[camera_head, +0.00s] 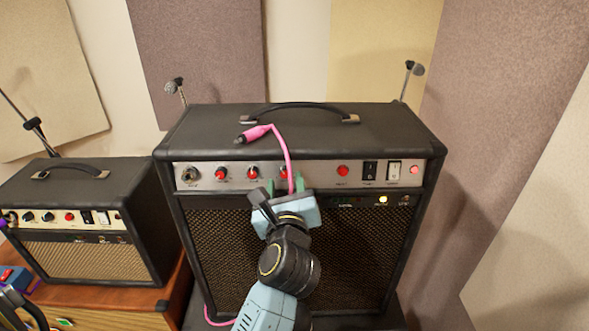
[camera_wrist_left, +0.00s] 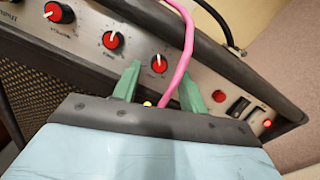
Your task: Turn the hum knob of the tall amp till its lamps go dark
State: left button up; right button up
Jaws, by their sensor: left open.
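The tall amp (camera_head: 300,135) stands in the middle, with a row of red knobs on its silver panel. My left gripper (camera_head: 285,184) is open in front of the panel at the third red knob (camera_head: 284,172). In the left wrist view, this knob (camera_wrist_left: 158,63) shows between and just beyond the green fingertips (camera_wrist_left: 160,78). A pink cable (camera_wrist_left: 184,45) passes between the fingers. A red lamp (camera_head: 415,170) and a yellow lamp (camera_head: 383,199) are lit. My right gripper is not in view.
The cable's pink plug (camera_head: 257,133) lies on the amp's top, near the handle (camera_head: 300,107). A smaller amp (camera_head: 80,220) stands at left on a wooden cabinet (camera_head: 120,310). Two microphones (camera_head: 173,86) (camera_head: 414,68) stand behind. Acoustic panels line the walls.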

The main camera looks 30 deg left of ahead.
aim_at(285, 172)
pick_arm(q)
jog(key=shift+x, duration=1.1)
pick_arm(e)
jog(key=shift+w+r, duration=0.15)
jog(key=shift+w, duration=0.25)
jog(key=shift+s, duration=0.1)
pick_arm(q)
jog(key=shift+c, duration=0.9)
grip_shut()
jog(key=m+p, duration=0.2)
jog(key=p, duration=0.1)
jog(key=m+p, duration=0.1)
jog(key=shift+r+m+t+h+p, duration=0.25)
jog(key=shift+m+t+h+p, duration=0.05)
jog(key=shift+h+p, duration=0.1)
jog(key=shift+f+m+h+p, duration=0.15)
jog(key=shift+m+h+p, duration=0.15)
jog(key=shift+m+p, duration=0.5)
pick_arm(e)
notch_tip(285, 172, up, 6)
